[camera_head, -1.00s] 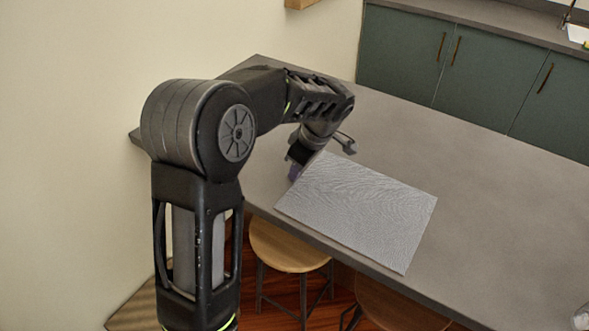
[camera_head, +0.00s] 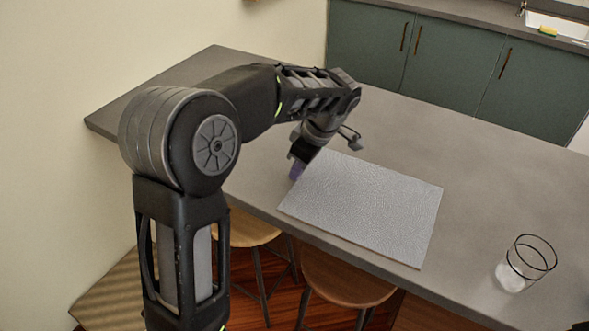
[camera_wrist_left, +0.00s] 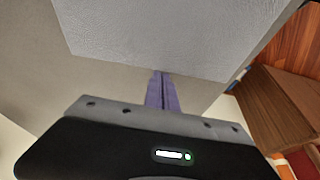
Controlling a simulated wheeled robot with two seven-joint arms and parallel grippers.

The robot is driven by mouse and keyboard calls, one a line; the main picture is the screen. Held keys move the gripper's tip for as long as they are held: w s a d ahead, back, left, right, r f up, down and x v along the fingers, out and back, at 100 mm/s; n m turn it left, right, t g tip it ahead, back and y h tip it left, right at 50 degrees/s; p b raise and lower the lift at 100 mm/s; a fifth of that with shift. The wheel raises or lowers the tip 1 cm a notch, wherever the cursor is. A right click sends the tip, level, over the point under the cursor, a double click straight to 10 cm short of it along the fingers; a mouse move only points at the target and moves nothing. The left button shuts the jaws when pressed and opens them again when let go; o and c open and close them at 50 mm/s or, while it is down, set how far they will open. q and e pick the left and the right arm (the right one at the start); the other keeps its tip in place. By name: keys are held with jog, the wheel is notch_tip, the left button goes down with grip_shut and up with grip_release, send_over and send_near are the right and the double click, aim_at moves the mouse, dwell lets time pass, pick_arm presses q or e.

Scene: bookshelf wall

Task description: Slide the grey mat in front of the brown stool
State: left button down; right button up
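The grey mat (camera_head: 365,208) lies flat on the counter, near its front edge. The brown stool (camera_head: 345,280) stands below that edge, and the mat lies on the counter above it, reaching past it to the right. A lighter wooden stool (camera_head: 248,230) stands to its left, partly behind my left arm. My left gripper (camera_head: 297,170) is at the mat's left edge, pointing down. In the left wrist view its purple fingers (camera_wrist_left: 162,90) are together, with their tips at the mat's edge (camera_wrist_left: 150,35); I cannot tell whether they press on it. My right gripper is out of view.
A clear glass (camera_head: 526,263) stands on the grey counter (camera_head: 480,165), to the right of the mat. The counter between them is bare. Green cabinets (camera_head: 455,65) with a sink stand behind. A pale wall is on the left.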

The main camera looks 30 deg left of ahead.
aim_at(278, 172)
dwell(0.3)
pick_arm(q)
jog(key=a, duration=0.4)
jog(key=shift+s, duration=0.1)
jog(key=p+v, duration=0.1)
jog(key=v, duration=0.9)
